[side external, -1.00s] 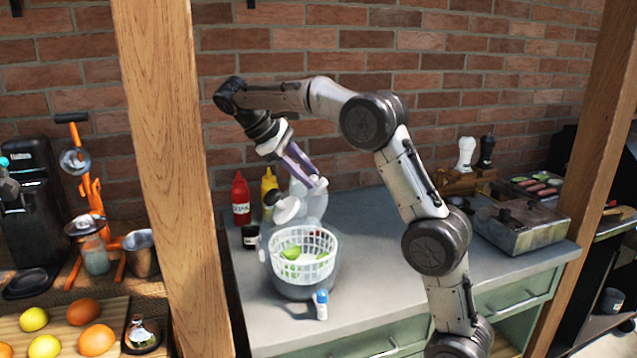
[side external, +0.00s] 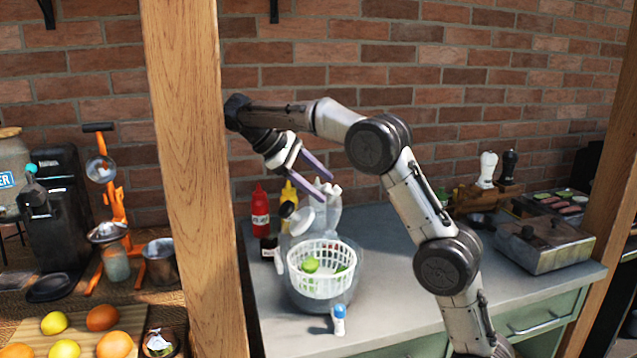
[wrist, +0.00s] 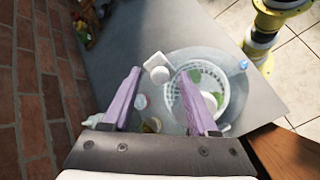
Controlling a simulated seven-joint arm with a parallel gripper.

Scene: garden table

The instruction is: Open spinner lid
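The salad spinner has a grey bowl (side external: 312,303) and a white slatted basket (side external: 300,268) with green pieces inside; its top is uncovered. A clear, pale piece (side external: 328,212) and a white round piece (side external: 302,221) stand tilted up behind the basket; they look like the raised lid and its knob, but the outline is unclear. My gripper (side external: 327,184) is above and behind the basket, with its two purple fingers apart and nothing held. In the wrist view my gripper (wrist: 157,72) is open, with the basket (wrist: 236,95) behind and right of the right finger.
A red bottle (side external: 260,212), a yellow bottle (side external: 289,193) and a dark jar (side external: 269,246) stand behind and left of the spinner. A wooden post (side external: 190,180) is at the left.

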